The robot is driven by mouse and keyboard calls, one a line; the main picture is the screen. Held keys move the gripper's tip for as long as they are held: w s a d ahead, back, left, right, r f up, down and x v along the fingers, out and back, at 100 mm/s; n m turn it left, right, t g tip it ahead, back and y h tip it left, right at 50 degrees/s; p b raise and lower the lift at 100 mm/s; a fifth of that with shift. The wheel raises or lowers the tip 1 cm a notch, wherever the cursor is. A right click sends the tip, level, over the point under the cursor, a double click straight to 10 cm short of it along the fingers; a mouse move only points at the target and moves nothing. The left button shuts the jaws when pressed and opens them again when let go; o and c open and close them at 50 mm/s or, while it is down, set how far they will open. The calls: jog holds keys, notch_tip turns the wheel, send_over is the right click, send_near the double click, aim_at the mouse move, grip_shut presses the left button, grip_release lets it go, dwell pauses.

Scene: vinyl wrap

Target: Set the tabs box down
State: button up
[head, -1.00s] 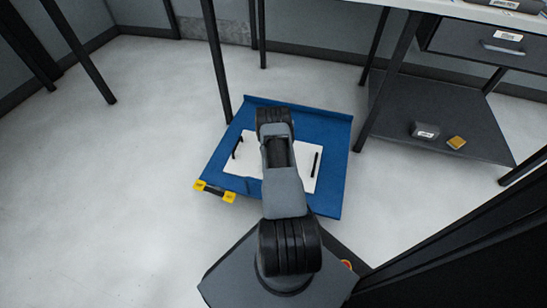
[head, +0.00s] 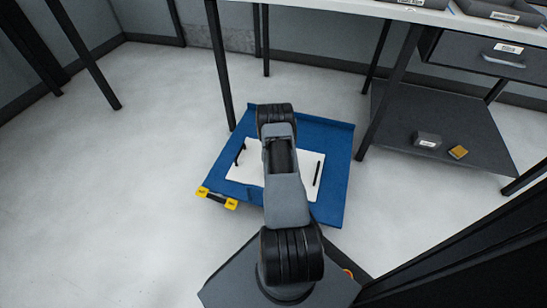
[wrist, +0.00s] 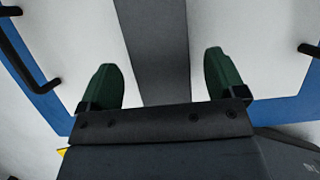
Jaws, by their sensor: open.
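My gripper (wrist: 162,85) is open, with two green fingers apart and nothing held between them. It hangs over a white panel (wrist: 75,30) with a dark grey strip (wrist: 155,45) running across it. In the head view the gripper is hidden by my own arm. I cannot tell for sure which thing is the tabs box. A small dark grey box with a white label (head: 427,140) rests on the dark lower shelf (head: 450,115) at the right, apart from my gripper. A small yellow-brown block (head: 458,152) lies beside it.
The white panel (head: 248,162) has black handles and lies on a blue platform (head: 335,175) with yellow-ended hardware (head: 217,198) at its left corner. A workbench (head: 350,8) with dark legs stands behind, with trays on top. The floor at left is clear.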

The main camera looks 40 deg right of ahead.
jog(key=p+v, duration=0.1)
jog(key=v, duration=0.6)
jog(key=shift+a+r, duration=0.1)
jog(key=shift+r, duration=0.1)
jog(key=w+a+r+m+h, duration=0.1)
jog(key=a+r+m, duration=0.5)
jog(key=r, duration=0.6)
jog(key=w+a+r+m+h, duration=0.1)
jog(key=a+r+m, duration=0.5)
jog(key=r, duration=0.6)
jog(key=s+a+r+m+y, duration=0.3)
jog(key=s+a+r+m, duration=0.2)
jog(key=a, duration=0.6)
jog(key=s+a+r+m+y, duration=0.2)
jog(key=s+a+r+m, duration=0.4)
jog(key=s+a, duration=0.4)
jog(key=shift+s+a+r+m+t+y, duration=0.2)
jog(key=shift+s+a+m+t+y, duration=0.1)
jog(key=shift+a+m+y, duration=0.1)
